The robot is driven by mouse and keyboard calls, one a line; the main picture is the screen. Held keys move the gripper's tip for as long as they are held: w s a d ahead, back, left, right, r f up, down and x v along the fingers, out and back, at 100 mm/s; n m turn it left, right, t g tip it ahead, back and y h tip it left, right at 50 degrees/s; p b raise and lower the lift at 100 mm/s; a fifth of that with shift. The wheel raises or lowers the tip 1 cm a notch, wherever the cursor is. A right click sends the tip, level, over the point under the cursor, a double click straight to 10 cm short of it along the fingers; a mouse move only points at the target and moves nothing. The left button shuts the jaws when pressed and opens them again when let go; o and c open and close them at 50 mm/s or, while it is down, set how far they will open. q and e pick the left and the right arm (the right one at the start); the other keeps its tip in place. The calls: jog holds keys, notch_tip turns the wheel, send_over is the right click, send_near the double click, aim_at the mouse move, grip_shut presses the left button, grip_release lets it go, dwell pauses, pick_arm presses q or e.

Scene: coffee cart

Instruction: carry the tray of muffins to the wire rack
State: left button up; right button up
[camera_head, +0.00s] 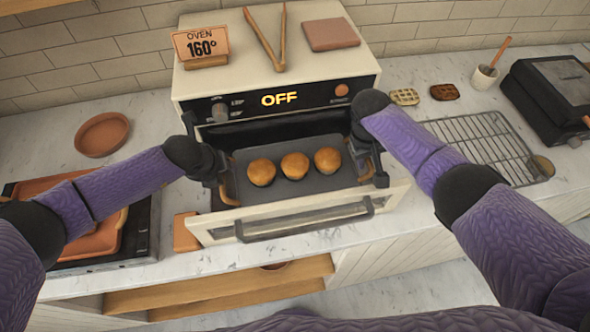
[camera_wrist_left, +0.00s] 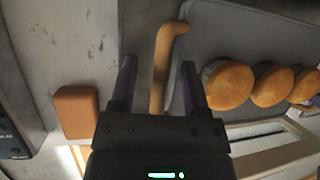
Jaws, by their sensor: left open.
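The dark tray (camera_head: 290,198) with three muffins (camera_head: 295,166) rests at the open oven's mouth, over the lowered door. It has a tan handle at each end. My left gripper (camera_head: 224,180) is at the tray's left end. In the left wrist view its open fingers (camera_wrist_left: 158,85) stand either side of the left handle (camera_wrist_left: 162,70), with gaps visible. My right gripper (camera_head: 369,168) is at the tray's right handle; its fingers are too small and dark to tell open from shut. The wire rack (camera_head: 470,127) lies empty on the counter at right.
The oven (camera_head: 200,82) reads OFF and has tongs (camera_head: 265,40) on top. Its open door (camera_head: 310,213) juts over the counter's front. Two waffles (camera_head: 405,96) lie between oven and rack. A black appliance (camera_head: 545,95) stands right of the rack. A terracotta dish (camera_head: 102,134) sits left.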

pick_arm(q)
jog(key=shift+w+f, duration=0.15)
jog(key=shift+f, duration=0.3)
pick_arm(e)
jog(key=shift+d+f, duration=0.1)
jog(key=shift+f, duration=0.4)
pick_arm(q)
jog(key=shift+d, duration=0.1)
jog(key=c, duration=0.5)
pick_arm(e)
grip_shut()
pick_arm(q)
grip_shut()
jog(key=shift+r, duration=0.1)
pick_arm(e)
jog(key=shift+r, duration=0.15)
